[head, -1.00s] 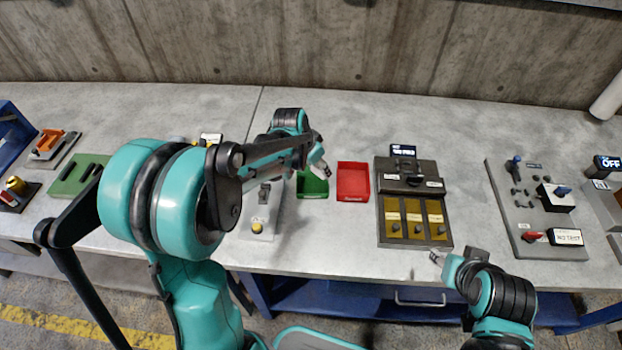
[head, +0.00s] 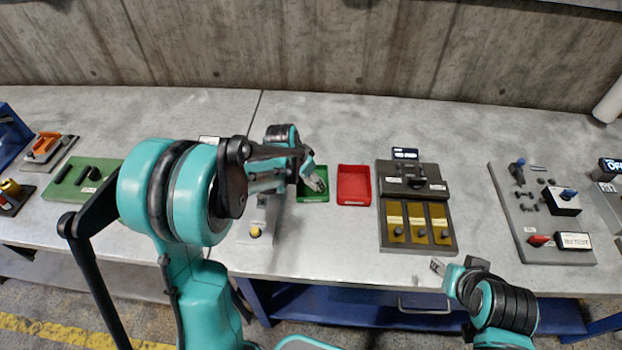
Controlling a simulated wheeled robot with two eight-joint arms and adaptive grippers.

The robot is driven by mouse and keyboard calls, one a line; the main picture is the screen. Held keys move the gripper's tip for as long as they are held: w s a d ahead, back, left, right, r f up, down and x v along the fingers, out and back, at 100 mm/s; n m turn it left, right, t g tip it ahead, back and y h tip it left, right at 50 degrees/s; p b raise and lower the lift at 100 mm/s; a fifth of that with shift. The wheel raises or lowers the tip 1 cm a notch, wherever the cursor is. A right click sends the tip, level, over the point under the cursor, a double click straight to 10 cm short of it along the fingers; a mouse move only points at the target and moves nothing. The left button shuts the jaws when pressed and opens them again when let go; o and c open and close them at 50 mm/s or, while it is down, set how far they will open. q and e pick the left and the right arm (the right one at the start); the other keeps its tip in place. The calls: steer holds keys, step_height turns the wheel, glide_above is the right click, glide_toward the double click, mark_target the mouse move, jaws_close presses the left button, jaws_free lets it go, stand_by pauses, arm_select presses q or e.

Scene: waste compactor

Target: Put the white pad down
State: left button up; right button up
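My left gripper (head: 317,184) is over the green tray (head: 313,198), with its fingertips at the tray's inner area. I cannot make out a white pad; a small pale patch at the fingertips may be the fingers or a held thing. Whether the fingers are open or shut is too small to tell. The red tray (head: 353,184) stands just right of the green one and looks empty.
A dark panel with gold plates (head: 418,222) stands right of the red tray. A grey switch board (head: 541,213) is farther right. A green board (head: 84,178) lies at the left. The tabletop behind the trays is clear.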

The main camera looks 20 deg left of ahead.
arm_select(q)
steer(key=shift+o, duration=0.3)
steer(key=shift+r, duration=0.1)
steer(key=shift+r, duration=0.25)
steer(key=p+v, duration=0.4)
steer(key=v, duration=0.7)
steer(key=s+d+r+n+t+y, duration=0.1)
steer(key=s+d+r+n, duration=0.1)
steer(key=s, duration=0.7)
steer(key=s+d+r+n+t+y, duration=0.1)
steer(key=s+d+r+n+t, duration=0.1)
steer(key=s, duration=0.7)
steer(key=shift+s+d+r+n, duration=0.2)
steer(key=shift+d+r+n, duration=0.15)
steer(key=shift+n, duration=0.25)
steer(key=shift+f+b, duration=0.6)
steer(key=shift+f, duration=0.2)
